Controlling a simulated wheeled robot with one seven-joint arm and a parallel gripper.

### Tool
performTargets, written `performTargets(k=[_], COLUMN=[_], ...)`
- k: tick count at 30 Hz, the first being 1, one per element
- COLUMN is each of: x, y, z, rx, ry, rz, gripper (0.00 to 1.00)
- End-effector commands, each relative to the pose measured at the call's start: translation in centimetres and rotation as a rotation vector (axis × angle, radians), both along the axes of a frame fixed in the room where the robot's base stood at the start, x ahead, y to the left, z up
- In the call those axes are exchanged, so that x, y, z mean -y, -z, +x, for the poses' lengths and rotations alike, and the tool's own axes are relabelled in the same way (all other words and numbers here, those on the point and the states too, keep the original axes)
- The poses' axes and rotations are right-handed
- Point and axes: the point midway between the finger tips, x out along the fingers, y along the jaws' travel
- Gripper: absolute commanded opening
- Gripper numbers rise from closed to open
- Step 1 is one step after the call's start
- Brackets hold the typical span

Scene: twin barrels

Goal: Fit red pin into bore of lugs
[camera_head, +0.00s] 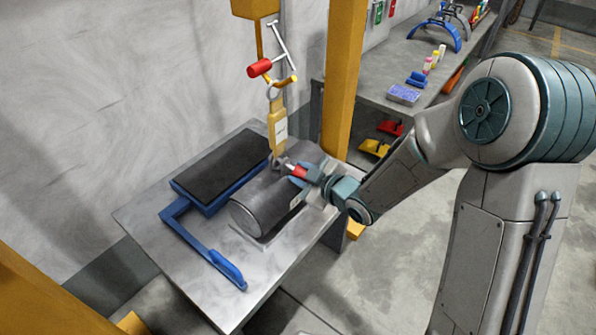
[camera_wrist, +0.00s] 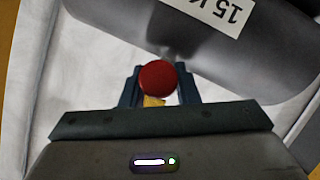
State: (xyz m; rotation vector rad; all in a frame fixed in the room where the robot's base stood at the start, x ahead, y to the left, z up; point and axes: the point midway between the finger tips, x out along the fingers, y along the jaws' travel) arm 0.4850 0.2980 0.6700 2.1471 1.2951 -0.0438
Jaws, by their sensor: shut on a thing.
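The red pin (camera_head: 299,171) is held between the fingers of my gripper (camera_head: 304,174), above the top of a dark grey barrel (camera_head: 262,207) lying on its side. In the wrist view, the pin's round red end (camera_wrist: 158,78) faces the camera between the two fingers of my gripper (camera_wrist: 158,84). Grey metal lugs (camera_head: 281,161) appear just left of the pin, below the yellow hanging link (camera_head: 278,128). Their bore is hidden, and I cannot tell whether the pin's far end is inside it. The wrist view also shows the barrel (camera_wrist: 225,50) with a "15 K" label.
A metal table (camera_head: 150,215) carries the barrel, a black-topped blue block (camera_head: 222,165) and a blue bracket (camera_head: 205,250). A yellow post (camera_head: 343,75) stands behind my arm. A side bench (camera_head: 385,70) holds small items.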

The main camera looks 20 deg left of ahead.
Motion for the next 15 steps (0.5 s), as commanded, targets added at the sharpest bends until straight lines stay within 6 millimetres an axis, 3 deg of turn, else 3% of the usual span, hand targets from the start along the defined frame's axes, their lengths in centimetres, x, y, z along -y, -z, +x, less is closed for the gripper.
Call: performTargets(k=[15], x=[1.00], y=[0.36], z=[-0.19], rx=[-0.003], ry=[0.004], rz=[-0.004], gripper=[0.00])
